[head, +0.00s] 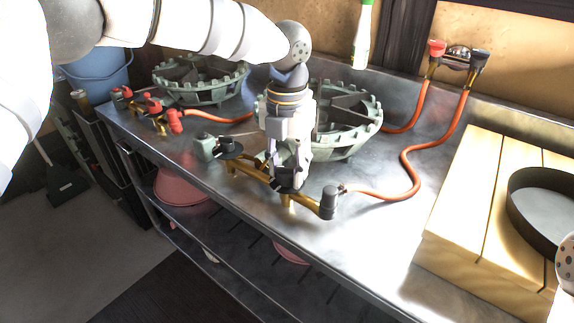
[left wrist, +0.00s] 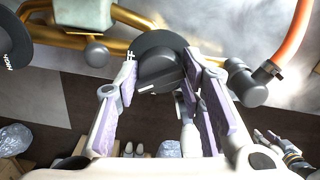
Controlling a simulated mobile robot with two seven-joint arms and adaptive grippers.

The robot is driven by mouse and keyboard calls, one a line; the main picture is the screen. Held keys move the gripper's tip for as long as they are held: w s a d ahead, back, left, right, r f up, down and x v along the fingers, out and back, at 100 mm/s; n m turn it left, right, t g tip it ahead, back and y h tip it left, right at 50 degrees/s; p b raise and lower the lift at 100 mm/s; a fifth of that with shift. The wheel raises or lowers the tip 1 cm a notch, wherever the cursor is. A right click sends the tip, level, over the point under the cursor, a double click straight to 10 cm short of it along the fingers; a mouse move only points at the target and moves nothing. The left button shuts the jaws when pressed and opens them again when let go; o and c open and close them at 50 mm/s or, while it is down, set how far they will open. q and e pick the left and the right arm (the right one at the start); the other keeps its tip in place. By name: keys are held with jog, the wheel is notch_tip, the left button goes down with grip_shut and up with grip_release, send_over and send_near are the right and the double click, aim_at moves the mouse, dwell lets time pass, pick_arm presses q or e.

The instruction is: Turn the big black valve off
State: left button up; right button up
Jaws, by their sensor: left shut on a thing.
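The big black valve (left wrist: 157,68) is a round black knob with a white mark, on a dark disc with partly hidden white lettering, in the left wrist view. My left gripper (left wrist: 163,82) is shut on this knob, with a purple-padded finger on each side. In the head view my left gripper (head: 289,178) points down from above at the brass pipe (head: 258,174) at the counter's front edge, and hides most of the valve. Whether the mark lines up with the off lettering I cannot tell. My right gripper is not in view.
Another black knob (head: 231,147) sits left on the same pipe, and a dark cylindrical fitting (head: 328,203) at its right end. Green burners (head: 345,140) stand behind. An orange hose (head: 410,165) runs right. Red valves (head: 152,104) are at left. A wooden block (head: 465,205) holds a black pan (head: 540,235).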

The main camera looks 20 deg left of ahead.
pick_arm(q)
jog(key=m, duration=0.2)
jog(key=shift+m, duration=0.3)
jog(key=shift+m+p, duration=0.35)
jog(key=shift+m, duration=1.65)
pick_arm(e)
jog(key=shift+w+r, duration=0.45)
pick_arm(q)
jog(key=o, duration=1.1)
